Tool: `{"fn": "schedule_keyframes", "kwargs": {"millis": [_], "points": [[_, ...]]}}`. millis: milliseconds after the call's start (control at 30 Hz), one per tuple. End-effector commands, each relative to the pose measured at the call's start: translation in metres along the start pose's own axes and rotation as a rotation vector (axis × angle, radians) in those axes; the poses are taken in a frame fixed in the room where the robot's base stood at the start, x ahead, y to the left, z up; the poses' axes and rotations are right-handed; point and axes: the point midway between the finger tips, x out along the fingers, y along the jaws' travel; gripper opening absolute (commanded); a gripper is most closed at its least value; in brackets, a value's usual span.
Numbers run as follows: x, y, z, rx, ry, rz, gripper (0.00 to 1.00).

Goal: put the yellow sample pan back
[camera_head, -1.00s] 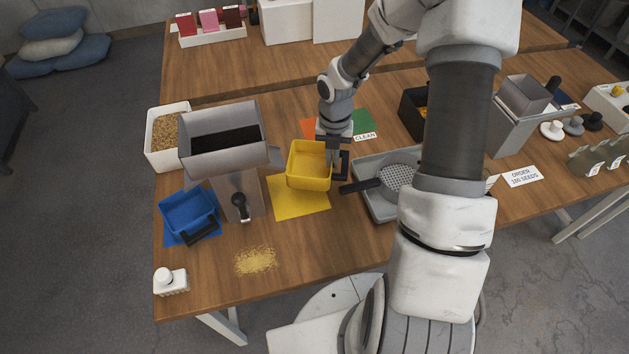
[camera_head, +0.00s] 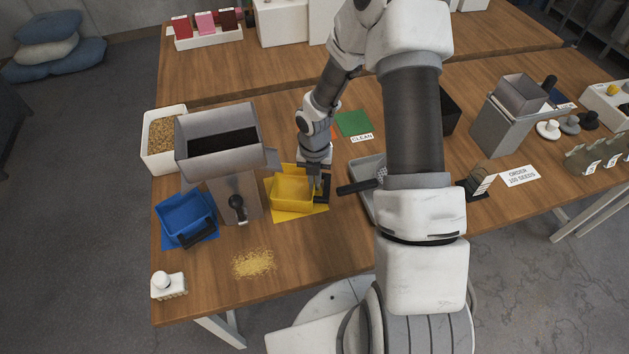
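The yellow sample pan (camera_head: 291,191) is over the yellow mat (camera_head: 310,211), just right of the grey hopper machine. It looks level and at or very near the mat; I cannot tell if it touches. My gripper (camera_head: 318,184) is at the pan's right side, by its dark handle (camera_head: 325,188). The fingers appear closed around the handle, though they are small and partly hidden. The mat shows around the pan's edges.
The grey hopper machine (camera_head: 222,150) stands close on the left, with a blue pan (camera_head: 186,216) beyond it. A grey tray (camera_head: 366,170) with a dark-handled scoop lies right. Spilled grain (camera_head: 254,263) lies in front.

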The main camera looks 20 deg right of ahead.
Motion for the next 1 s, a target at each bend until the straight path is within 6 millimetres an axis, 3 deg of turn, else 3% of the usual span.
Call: {"fn": "schedule_keyframes", "kwargs": {"millis": [67, 100, 233, 633, 1000], "points": [[0.004, 0.0, 0.0, 0.0, 0.0, 0.0, 0.0], [0.003, 0.0, 0.0, 0.0, 0.0, 0.0, 0.1], [0.003, 0.0, 0.0, 0.0, 0.0, 0.0, 0.34], [-0.007, 0.0, 0.001, 0.001, -0.003, 0.001, 0.35], [-0.083, -0.001, 0.001, 0.002, -0.004, 0.001, 0.35]]}}
